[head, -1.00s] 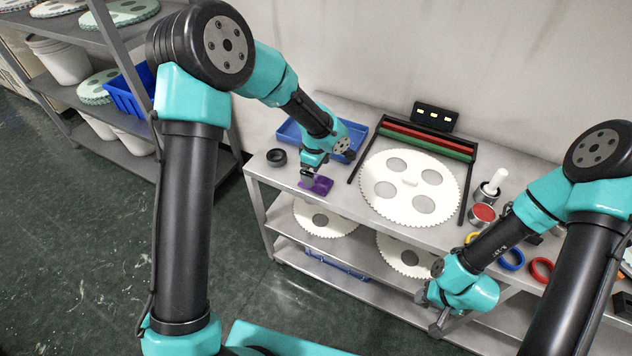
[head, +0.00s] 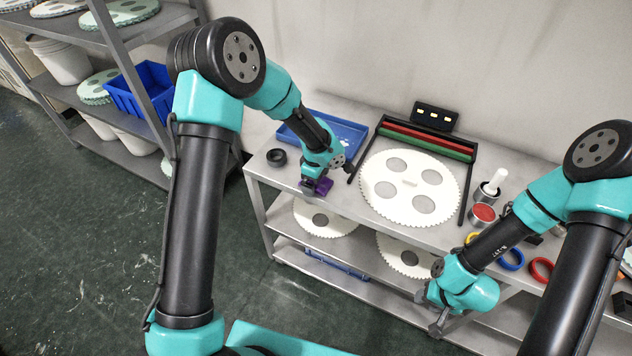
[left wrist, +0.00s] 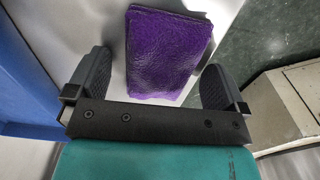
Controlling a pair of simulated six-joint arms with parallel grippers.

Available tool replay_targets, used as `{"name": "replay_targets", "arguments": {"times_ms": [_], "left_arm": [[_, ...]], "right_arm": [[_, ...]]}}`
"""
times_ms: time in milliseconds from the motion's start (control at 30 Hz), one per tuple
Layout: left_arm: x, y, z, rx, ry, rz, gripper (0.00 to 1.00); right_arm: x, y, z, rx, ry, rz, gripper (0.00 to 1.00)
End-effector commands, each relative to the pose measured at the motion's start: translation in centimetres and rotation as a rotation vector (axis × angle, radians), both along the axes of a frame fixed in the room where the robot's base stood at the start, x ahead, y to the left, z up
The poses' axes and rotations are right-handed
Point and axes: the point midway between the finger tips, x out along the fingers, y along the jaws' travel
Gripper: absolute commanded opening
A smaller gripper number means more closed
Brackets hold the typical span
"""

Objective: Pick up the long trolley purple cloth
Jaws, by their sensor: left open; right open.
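The purple cloth (head: 323,186) lies folded on the top of the long trolley (head: 345,207), near its front edge. In the left wrist view the cloth (left wrist: 167,52) sits between and just beyond my left gripper's open fingers (left wrist: 157,85), with bare trolley top on both sides. In the head view my left gripper (head: 314,188) is right at the cloth and hides part of it; I cannot tell whether it touches. My right gripper (head: 432,318) is open and empty in front of the trolley's right part, away from the cloth.
A blue tray (head: 350,128) lies behind the cloth and a black ring (head: 276,157) to its left.

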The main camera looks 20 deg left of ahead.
Motion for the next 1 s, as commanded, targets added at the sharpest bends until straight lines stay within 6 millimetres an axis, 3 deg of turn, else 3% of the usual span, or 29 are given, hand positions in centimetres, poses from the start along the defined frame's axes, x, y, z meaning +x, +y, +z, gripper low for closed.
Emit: {"name": "replay_targets", "arguments": {"times_ms": [233,800,1000], "left_arm": [[0.00,-0.01,0.02,0.000,0.000,0.000,0.99],[0.00,-0.01,0.03,0.000,0.000,-0.001,0.46],[0.00,-0.01,0.05,0.000,0.000,-0.001,0.45]], "right_arm": [[0.00,0.00,0.00,0.000,0.000,0.000,0.43],[0.00,0.00,0.00,0.000,0.000,0.000,0.43],[0.00,0.00,0.00,0.000,0.000,0.000,0.43]]}}
